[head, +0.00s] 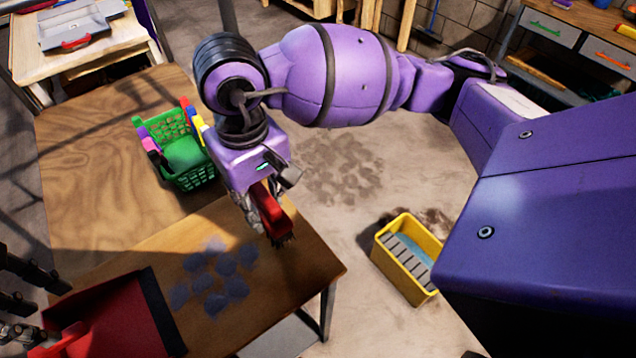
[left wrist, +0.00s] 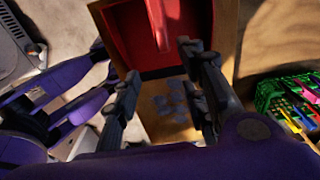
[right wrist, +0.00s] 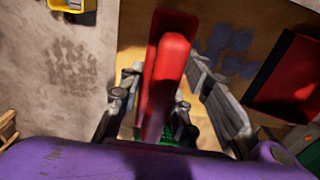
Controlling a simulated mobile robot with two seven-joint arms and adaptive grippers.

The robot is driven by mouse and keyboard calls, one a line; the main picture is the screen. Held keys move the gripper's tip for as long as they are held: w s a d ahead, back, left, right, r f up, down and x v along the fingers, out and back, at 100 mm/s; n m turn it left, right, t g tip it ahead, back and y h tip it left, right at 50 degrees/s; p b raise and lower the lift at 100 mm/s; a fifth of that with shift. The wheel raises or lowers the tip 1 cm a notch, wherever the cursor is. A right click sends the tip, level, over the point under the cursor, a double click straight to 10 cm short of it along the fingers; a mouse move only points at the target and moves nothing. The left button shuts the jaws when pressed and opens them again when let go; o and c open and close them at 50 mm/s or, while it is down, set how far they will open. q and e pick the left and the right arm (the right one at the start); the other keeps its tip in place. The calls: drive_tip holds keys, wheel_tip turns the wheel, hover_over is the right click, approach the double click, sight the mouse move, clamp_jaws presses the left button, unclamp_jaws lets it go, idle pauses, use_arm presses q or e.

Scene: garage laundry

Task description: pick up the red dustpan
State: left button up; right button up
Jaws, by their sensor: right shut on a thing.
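The red dustpan (head: 125,322) lies on the near wooden table, its dark lip toward the table's middle. In the left wrist view the dustpan (left wrist: 185,45) is ahead, with its raised handle (left wrist: 158,22) beyond and between the fingertips. My left gripper (head: 42,305) is open and empty, at the left edge of the head view, apart from the dustpan; its spread fingers show in the left wrist view (left wrist: 163,70). My right gripper (head: 266,222) is shut on a red hand brush (right wrist: 165,75) with dark bristles, held above the table's far right part.
Bluish-grey dust patches (head: 215,278) lie on the table (head: 290,275) beside the dustpan. A green basket with coloured pegs (head: 185,150) stands behind. A yellow bucket (head: 408,258) is on the floor at right. My right arm crosses the upper middle.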

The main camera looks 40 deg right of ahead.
sight(67, 337)
use_arm(q)
drive_tip(key=shift+y, duration=0.5)
drive_tip(key=f, duration=0.3)
drive_tip(key=a+f, duration=0.1)
drive_tip(key=f, duration=0.2)
drive_tip(key=a+f, duration=0.1)
drive_tip(key=f, duration=0.3)
drive_tip(key=shift+w+a, duration=0.25)
clamp_jaws()
